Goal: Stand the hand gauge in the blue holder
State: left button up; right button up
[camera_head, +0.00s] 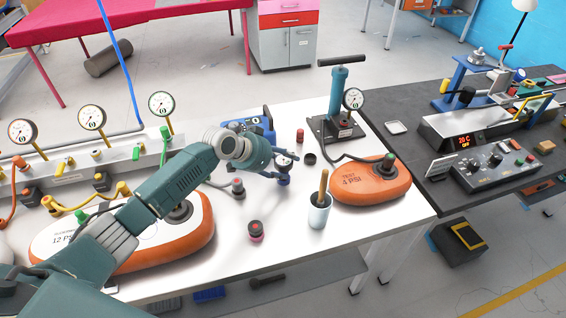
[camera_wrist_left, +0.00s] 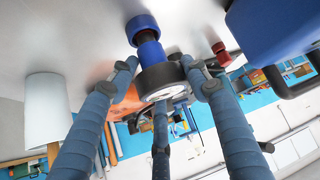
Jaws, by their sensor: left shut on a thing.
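The hand gauge (camera_wrist_left: 162,80) is between my left gripper's fingers (camera_wrist_left: 165,90) in the left wrist view. It has a round dark head with a pale face and a blue stem ending in a dark blue knob. In the head view my left gripper (camera_head: 284,163) is shut on it over the middle of the white table, the dark blue end below the fingers. I cannot tell whether that end touches the table. A pale blue cup-like holder (camera_head: 319,212) stands to the right and nearer, a wooden handle sticking out. My right gripper is not in view.
A blue device (camera_head: 262,118) and a hand pump (camera_head: 338,95) stand behind. A pink-and-black cap (camera_head: 256,230) sits in front. The white table's front is otherwise clear.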

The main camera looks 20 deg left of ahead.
pick_arm(q)
jog(key=o, duration=1.7)
jog(key=shift+f, duration=0.1)
jog(key=shift+s, duration=0.1)
jog(key=v, duration=1.2)
